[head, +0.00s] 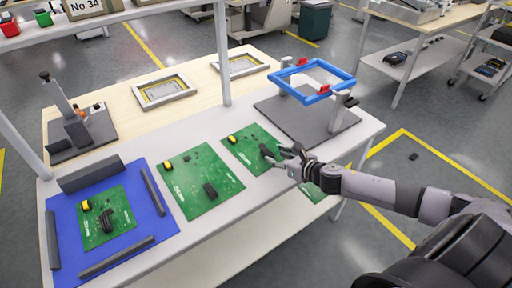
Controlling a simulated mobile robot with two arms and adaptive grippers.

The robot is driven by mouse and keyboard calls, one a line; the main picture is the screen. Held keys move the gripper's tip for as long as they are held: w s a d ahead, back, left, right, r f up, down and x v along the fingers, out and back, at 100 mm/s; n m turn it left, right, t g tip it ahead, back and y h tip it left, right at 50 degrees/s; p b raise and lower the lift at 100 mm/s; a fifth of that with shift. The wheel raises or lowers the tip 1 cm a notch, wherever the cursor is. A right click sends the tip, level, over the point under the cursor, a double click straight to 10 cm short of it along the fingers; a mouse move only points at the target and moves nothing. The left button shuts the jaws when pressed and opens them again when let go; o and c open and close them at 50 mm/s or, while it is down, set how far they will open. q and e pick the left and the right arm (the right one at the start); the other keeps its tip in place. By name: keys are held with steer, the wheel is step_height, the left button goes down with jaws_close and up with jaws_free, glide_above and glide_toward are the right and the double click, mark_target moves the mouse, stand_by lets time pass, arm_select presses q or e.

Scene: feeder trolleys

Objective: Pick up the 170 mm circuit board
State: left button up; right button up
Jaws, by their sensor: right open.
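Several green circuit boards of differing size lie on the white bench; I cannot tell by sight which is the 170 mm one. One board (98,228) lies on a blue mat at the left. A larger board (190,185) lies in the middle, and another board (243,150) lies right of it. A further board (312,196) shows only partly, behind my right arm at the bench's front edge. My right gripper (274,157) is open at the right edge of the third board, its fingers over or beside it; contact cannot be told. My left gripper is out of view.
The blue mat (64,222) has dark bars along its sides. A blue frame (281,83) stands on a grey base plate (278,118) behind my right gripper. Grey-framed panels (166,103) and a dark press-like device (74,125) stand at the back. Bench posts rise nearby.

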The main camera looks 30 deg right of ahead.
mark_target(266, 149)
steer(key=x, duration=0.3)
steer(key=p+x, duration=0.1)
steer(key=x, duration=0.1)
steer(key=shift+w+a+r, duration=0.1)
steer(key=shift+w+r, duration=0.05)
steer(key=shift+r, duration=0.25)
steer(key=shift+c, duration=0.4)
jaws_close()
